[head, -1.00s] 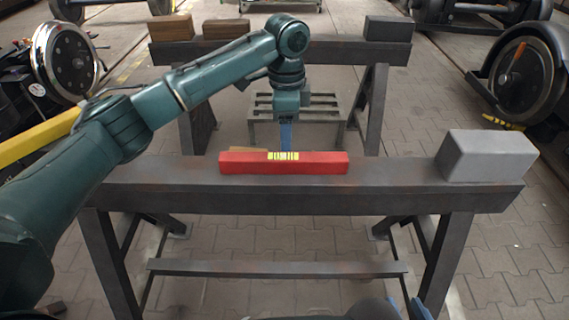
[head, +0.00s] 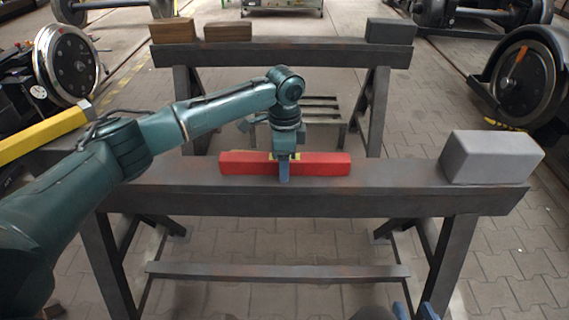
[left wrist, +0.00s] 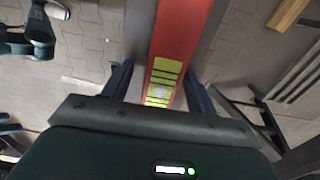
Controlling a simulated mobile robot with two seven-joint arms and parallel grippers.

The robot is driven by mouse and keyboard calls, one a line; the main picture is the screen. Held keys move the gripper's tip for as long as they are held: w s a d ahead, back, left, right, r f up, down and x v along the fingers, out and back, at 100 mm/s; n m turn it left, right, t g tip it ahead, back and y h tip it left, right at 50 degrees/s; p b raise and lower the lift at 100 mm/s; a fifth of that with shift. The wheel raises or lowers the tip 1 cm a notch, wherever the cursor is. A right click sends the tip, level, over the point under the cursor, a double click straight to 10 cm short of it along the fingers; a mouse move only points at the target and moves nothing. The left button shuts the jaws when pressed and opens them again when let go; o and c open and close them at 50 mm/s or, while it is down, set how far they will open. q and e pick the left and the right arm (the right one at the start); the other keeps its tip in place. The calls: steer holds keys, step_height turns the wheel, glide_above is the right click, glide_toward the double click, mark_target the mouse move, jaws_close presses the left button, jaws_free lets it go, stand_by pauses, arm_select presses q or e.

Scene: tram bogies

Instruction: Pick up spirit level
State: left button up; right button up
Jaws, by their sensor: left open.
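The red spirit level (head: 330,164) lies flat along the top of the near dark trestle beam (head: 390,180). Its yellow vial window shows in the left wrist view (left wrist: 164,82), while my gripper mostly covers it in the head view. My left gripper (head: 284,172) is over the level's middle, pointing down. In the left wrist view its blue fingers (left wrist: 158,88) stand apart, one on each side of the level, with gaps between. Only blue tips of my right gripper (head: 414,311) show at the bottom edge of the head view; its opening is unclear.
A grey block (head: 488,158) stands on the beam's right end. A wooden piece (left wrist: 287,12) lies beyond the level. A second trestle (head: 290,52) with brown blocks stands behind. A yellow bar (head: 40,135) is at left. The beam between level and grey block is clear.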

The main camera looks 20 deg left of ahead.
arm_select(q)
steer(key=shift+r, duration=0.1)
steer(key=c, duration=1.3)
